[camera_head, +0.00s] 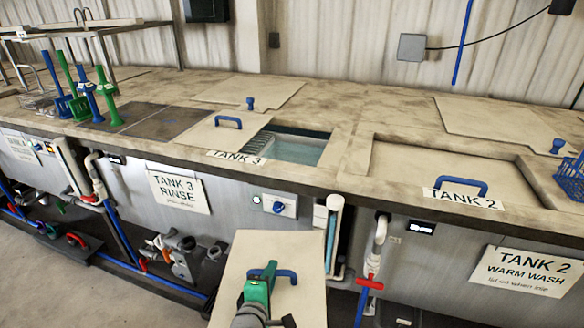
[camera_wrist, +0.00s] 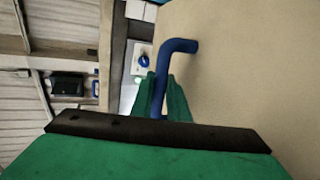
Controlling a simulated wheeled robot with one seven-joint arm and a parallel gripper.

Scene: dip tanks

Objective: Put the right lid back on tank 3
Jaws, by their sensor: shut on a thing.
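My gripper (camera_head: 262,284) is shut on the blue handle of a cream lid (camera_head: 258,250), low in front of the bench in the head view. In the wrist view the green fingers (camera_wrist: 162,98) close around the blue handle (camera_wrist: 178,48), and the lid (camera_wrist: 245,70) fills the right side. The tank 3 opening (camera_head: 296,148) shows water on its right half. A cream lid with a blue handle (camera_head: 228,122) covers the left part, beside the "TANK 3" label (camera_head: 238,157). The held lid is apart from the tank.
Tank 2 (camera_head: 440,170) at the right has a cream lid with a blue handle. A blue basket (camera_head: 570,178) stands at the right edge. Green and blue upright tools (camera_head: 108,97) stand at the left. Pipes and red-handled valves (camera_head: 370,283) are on the bench front.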

